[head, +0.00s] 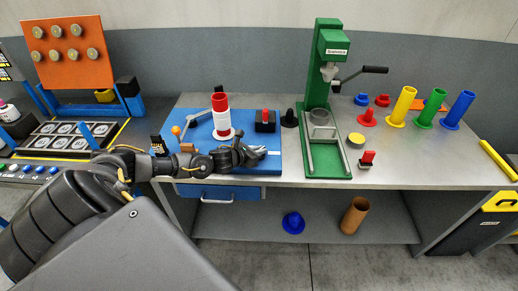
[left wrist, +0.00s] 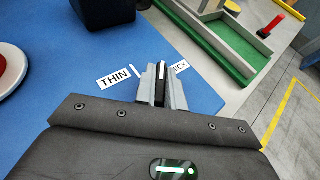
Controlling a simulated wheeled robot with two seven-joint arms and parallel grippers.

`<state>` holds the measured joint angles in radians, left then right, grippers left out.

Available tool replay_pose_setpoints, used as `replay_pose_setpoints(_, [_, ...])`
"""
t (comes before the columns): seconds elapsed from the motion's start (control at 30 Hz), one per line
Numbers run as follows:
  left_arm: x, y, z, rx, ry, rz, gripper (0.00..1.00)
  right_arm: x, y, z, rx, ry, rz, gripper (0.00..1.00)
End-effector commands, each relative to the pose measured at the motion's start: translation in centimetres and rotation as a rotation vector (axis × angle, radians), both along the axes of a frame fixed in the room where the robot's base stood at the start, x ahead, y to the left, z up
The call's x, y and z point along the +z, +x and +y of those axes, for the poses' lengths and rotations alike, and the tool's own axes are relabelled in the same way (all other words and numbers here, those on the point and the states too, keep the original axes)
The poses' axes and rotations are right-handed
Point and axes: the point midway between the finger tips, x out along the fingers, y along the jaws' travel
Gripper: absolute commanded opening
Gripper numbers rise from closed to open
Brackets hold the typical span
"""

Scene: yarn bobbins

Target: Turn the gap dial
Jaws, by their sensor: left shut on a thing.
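In the left wrist view, my left gripper (left wrist: 161,88) is shut on the gap dial (left wrist: 160,84), a narrow dark knob with a white line on top. A white label reading THIN (left wrist: 114,78) lies to its left, with a short white mark beside it. The dial's line points between the two labels. In the head view, my left gripper (head: 262,153) is low over the right front of the blue board (head: 270,165) and hides the dial. My right gripper is not in view.
A red and white bobbin (head: 221,118) stands on the board behind my left gripper, near a black block with a red switch (head: 265,120). The green press (head: 322,100) stands to the right. Colored tubes and the bare grey tabletop (head: 430,165) lie farther right.

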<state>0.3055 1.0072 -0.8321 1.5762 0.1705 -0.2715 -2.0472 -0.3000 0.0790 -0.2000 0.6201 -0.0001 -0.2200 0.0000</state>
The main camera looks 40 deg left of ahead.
Motion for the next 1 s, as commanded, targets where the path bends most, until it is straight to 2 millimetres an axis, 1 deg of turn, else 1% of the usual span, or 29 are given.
replay_pose_setpoints(0.03, [0.1,0.0,-0.2,0.042,-0.005,0.001,0.00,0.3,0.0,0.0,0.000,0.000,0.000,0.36])
replay_pose_setpoints(0.37, [0.1,0.1,-0.3,0.355,-0.006,0.001,0.00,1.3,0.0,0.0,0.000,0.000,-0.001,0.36])
replay_pose_setpoints(0.6, [0.4,0.1,-0.3,0.548,-0.004,0.002,0.00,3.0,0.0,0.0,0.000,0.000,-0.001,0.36])
replay_pose_setpoints(0.8, [0.4,0.1,-0.2,0.665,-0.001,0.001,0.00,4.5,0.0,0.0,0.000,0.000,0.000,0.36])
replay_pose_setpoints(1.0, [0.2,0.1,-0.1,0.735,0.001,0.002,0.00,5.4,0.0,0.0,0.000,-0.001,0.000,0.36])
